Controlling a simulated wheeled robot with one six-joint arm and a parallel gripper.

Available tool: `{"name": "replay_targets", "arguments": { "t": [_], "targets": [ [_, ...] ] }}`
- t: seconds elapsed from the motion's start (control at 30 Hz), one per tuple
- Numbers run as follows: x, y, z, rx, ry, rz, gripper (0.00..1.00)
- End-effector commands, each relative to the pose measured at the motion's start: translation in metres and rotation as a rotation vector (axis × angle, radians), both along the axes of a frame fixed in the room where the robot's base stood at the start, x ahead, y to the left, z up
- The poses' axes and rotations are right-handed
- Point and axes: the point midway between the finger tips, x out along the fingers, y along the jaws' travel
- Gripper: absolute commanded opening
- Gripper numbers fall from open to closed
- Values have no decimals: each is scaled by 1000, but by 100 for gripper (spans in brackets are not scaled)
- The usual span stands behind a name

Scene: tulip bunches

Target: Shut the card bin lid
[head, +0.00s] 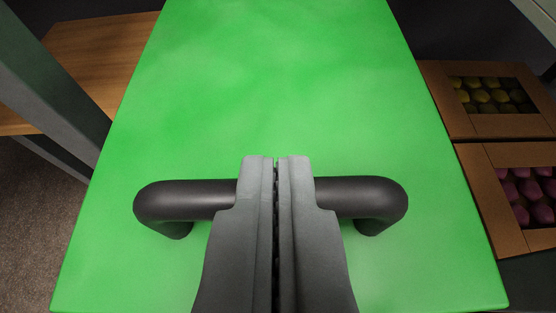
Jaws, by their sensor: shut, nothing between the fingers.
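A bright green panel (270,90), which looks like the card bin lid, fills the middle of the head view. A dark grey bar handle (185,200) runs across its near part, with both ends bent down to the panel. My gripper (277,160) is shut and empty, its two fingers pressed together. The fingers overlap the middle of the handle in the picture and hide that part of it. I cannot tell whether they touch the handle or the panel. The inside of the bin is not visible.
At the right are two brown boxes, one with yellow-green round items (490,95) and one with pink-purple items (528,190). A wooden surface (90,60) lies at the upper left, behind a grey post (50,90). Speckled floor (35,220) shows at the lower left.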

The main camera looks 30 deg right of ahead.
Motion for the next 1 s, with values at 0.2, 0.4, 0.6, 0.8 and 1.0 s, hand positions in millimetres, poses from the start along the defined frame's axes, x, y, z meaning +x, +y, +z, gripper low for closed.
{"name": "replay_targets", "arguments": {
  "t": [0.2, 0.4, 0.6, 0.8, 1.0],
  "targets": [
    [-10, -7, -27, -9, 54, -1, 0],
    [-15, -3, -22, -8, 52, -1, 0],
    [-39, 13, -3, -6, 40, 3, 0],
    [-65, 31, 22, -2, 23, 2, 0],
    [-91, 48, 44, 0, 10, 1, 0]
  ]
}}
